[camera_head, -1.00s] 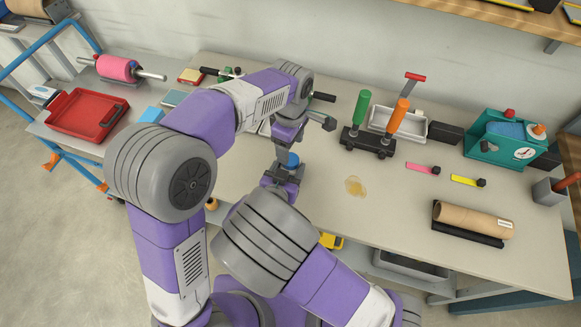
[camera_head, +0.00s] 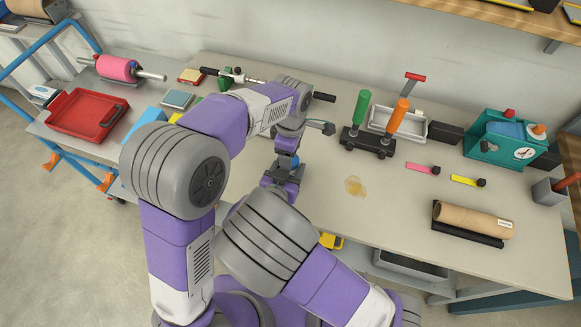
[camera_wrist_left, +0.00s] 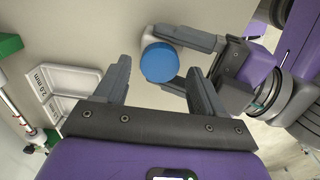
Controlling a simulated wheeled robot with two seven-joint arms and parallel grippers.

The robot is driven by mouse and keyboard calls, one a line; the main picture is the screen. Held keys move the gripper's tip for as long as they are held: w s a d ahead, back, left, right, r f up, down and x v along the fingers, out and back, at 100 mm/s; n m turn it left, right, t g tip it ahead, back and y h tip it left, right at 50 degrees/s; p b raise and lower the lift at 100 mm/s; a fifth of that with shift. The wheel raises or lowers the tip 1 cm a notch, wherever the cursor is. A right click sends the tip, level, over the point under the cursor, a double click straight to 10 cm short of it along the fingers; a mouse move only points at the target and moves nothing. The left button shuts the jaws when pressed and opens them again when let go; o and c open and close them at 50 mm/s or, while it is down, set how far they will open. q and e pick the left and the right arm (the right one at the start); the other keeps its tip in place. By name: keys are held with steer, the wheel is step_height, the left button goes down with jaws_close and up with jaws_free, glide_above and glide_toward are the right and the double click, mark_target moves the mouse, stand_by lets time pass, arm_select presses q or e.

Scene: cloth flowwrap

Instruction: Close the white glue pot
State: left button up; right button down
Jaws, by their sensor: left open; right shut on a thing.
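The white glue pot (camera_wrist_left: 158,35) shows in the left wrist view, mostly hidden under a round blue lid (camera_wrist_left: 160,66). I cannot tell how tightly the lid sits. My right gripper (camera_head: 281,177) is shut on the pot; its fingers lie on either side of it in the left wrist view. My left gripper (camera_wrist_left: 158,88) is open and empty, with its fingers pointing towards the lid and clear of it. In the head view my left gripper (camera_head: 288,155) is just above the right one and largely hides the pot and lid.
A stained patch (camera_head: 355,186) lies right of the grippers. A black stand with green and orange handles (camera_head: 368,143) is behind it. A marked white tray (camera_wrist_left: 62,82) lies left of my left gripper. The front middle of the table (camera_head: 395,210) is clear.

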arm_select(q)
steer(key=shift+f, duration=1.05)
steer(key=c, duration=1.1)
steer(key=m, duration=0.3)
steer(key=o, duration=1.2)
steer(key=shift+r, duration=0.1)
